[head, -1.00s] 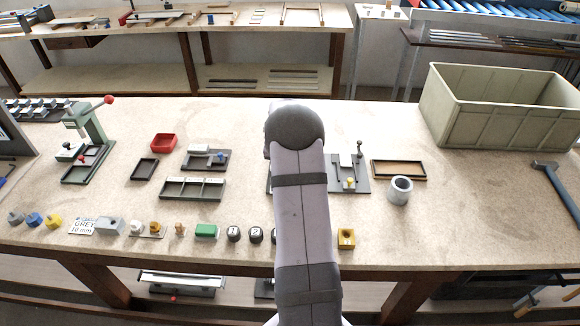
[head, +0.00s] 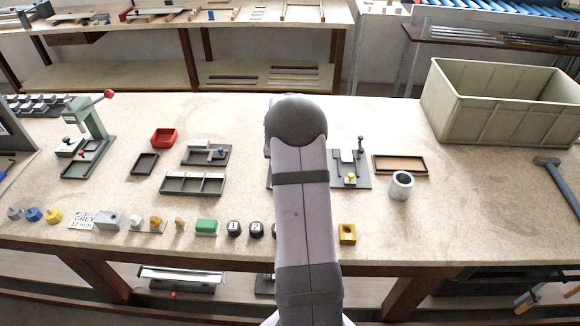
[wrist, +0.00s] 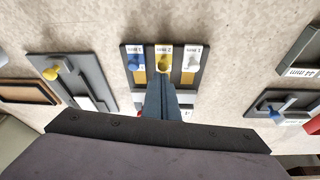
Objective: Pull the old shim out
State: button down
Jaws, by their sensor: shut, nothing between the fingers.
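My gripper (wrist: 160,78) is shut and empty in the wrist view. Its dark fingers point at a dark rack (wrist: 204,64) with three labelled slots, overlapping the middle one. The slots hold a blue-tabbed shim (wrist: 134,62), a yellow-tabbed shim (wrist: 163,64) and a pale-tabbed shim (wrist: 190,64). I cannot tell whether the fingertips touch the yellow tab. Left of the rack is a grey fixture (wrist: 75,68) with a yellow knob (wrist: 50,73) and a white block (wrist: 84,103); it also shows in the head view (head: 364,180). My arm hides the rack and gripper there.
A fixture with a blue lever (wrist: 277,114) lies right of the rack in the wrist view. In the head view, a brown tray (head: 400,172), grey cup (head: 401,187) and large crate (head: 500,118) stand to the right. Several small blocks line the front edge.

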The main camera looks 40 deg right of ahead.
jog(key=shift+w+d+r+p, duration=0.2)
jog(key=shift+w+d, duration=0.25)
jog(key=shift+d, duration=0.15)
jog(key=shift+w+d+r+p, duration=0.2)
jog(key=shift+w+d, duration=0.25)
jog(key=shift+d, duration=0.15)
jog(key=shift+w+d+r, duration=0.15)
jog(key=shift+r, duration=0.05)
jog(key=b+v, duration=0.3)
jog(key=v, duration=0.6)
jog(key=shift+r+b, duration=0.3)
jog(key=s+a+f+n+y, duration=0.1)
jog(key=s+a+n, duration=0.25)
jog(key=a, duration=0.55)
jog(key=s+a+f+n+g+y, duration=0.15)
jog(key=s+a, duration=0.25)
jog(key=a, duration=0.6)
jog(key=s+a+f+n, duration=0.1)
jog(key=s+a+n, duration=0.2)
jog(key=a, duration=0.6)
jog(key=s+a+f+n, duration=0.2)
jog(key=s+a+f, duration=0.1)
jog(key=s+a, duration=0.4)
jog(key=s+g, duration=0.1)
jog(key=s, duration=0.2)
jog(key=shift+s+n+y, duration=0.2)
jog(key=shift+n+y, duration=0.15)
jog(key=shift+n, duration=0.05)
